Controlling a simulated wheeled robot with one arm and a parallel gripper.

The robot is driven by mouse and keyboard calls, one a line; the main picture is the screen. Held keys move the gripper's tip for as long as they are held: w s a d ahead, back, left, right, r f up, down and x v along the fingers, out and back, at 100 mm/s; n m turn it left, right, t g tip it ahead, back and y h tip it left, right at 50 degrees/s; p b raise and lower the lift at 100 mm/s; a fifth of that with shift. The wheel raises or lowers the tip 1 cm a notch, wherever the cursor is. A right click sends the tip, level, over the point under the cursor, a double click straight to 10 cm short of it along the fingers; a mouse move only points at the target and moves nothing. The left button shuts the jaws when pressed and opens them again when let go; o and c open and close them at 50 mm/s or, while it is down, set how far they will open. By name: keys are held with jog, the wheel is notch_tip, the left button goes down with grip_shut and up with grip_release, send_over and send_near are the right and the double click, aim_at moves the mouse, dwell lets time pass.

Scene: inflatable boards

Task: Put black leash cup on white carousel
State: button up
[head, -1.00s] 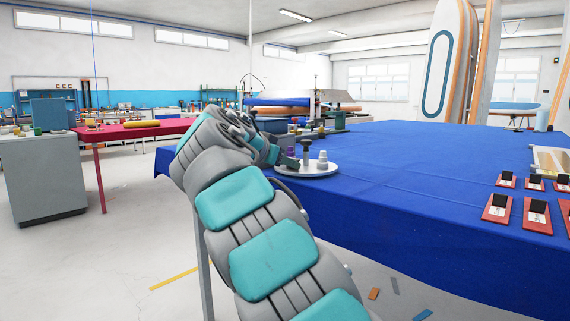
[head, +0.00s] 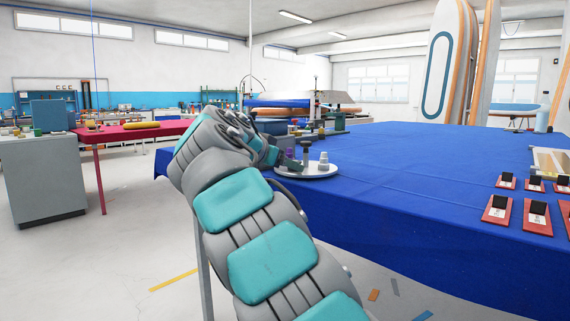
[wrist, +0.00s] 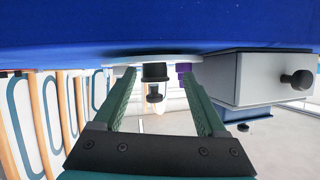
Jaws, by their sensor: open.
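The white carousel (head: 322,172) is a low round disc on the near left edge of the blue table. The black leash cup (head: 305,149) stands upright on it. My gripper (head: 289,164) is low at the carousel's left side, partly hidden by my arm. In the wrist view, which looks upside down, my gripper (wrist: 157,78) has its green fingers apart, with the black cup (wrist: 155,72) between them. A gap shows on each side of the cup. The carousel's white edge (wrist: 122,69) shows beside it.
A whitish cup (head: 323,160) stands on the carousel right of the black one. A purple cup (wrist: 183,69) is close to one finger. A grey box with a dark knob (wrist: 255,80) is near that finger. The blue table (head: 420,170) is mostly clear to the right.

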jog(key=v, duration=1.1)
jog(key=shift+s+r, duration=0.25)
jog(key=shift+s, duration=0.05)
jog(key=shift+a, duration=0.15)
dwell(0.4)
